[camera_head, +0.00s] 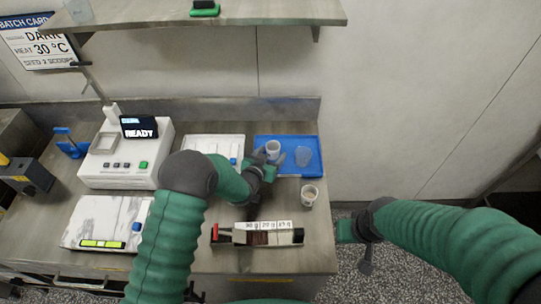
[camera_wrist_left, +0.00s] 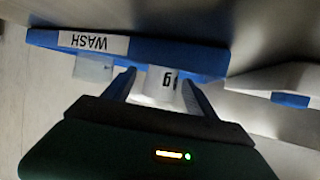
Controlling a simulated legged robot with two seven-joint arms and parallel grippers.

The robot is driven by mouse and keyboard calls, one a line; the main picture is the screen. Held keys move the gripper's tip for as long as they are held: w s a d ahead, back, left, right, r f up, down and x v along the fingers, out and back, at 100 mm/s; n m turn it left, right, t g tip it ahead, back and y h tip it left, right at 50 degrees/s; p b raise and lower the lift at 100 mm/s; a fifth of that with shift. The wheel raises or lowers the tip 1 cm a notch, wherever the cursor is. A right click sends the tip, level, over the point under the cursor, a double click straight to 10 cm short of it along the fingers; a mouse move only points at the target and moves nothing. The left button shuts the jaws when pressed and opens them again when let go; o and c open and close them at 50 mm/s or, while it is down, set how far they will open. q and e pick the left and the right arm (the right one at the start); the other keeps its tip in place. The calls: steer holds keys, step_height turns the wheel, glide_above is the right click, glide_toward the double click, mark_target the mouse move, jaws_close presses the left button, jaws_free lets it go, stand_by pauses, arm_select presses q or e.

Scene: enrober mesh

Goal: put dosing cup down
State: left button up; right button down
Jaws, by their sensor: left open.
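The dosing cup (camera_head: 273,148) is a small whitish cup standing on the left part of the blue tray (camera_head: 312,170). In the left wrist view the cup (camera_wrist_left: 163,84) shows a dark "g" mark, and the tray (camera_wrist_left: 185,50) carries a "WASH" label. My left gripper (camera_head: 268,160) is at the cup; in the wrist view its fingers (camera_wrist_left: 157,84) are open, one on each side of the cup. My right gripper (camera_head: 358,250) hangs off the counter's right side, and its jaws are unclear.
A translucent cup (camera_head: 303,157) stands on the tray, right of the dosing cup. Another cup (camera_head: 309,196) stands on the counter in front. A rack with labels (camera_head: 268,234), a white machine reading READY (camera_head: 125,160) and a white tray (camera_head: 205,143) are nearby.

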arm_select(q)
steer(key=b+v, duration=0.1)
steer(key=v, duration=1.1)
steer(key=shift+r, duration=0.1)
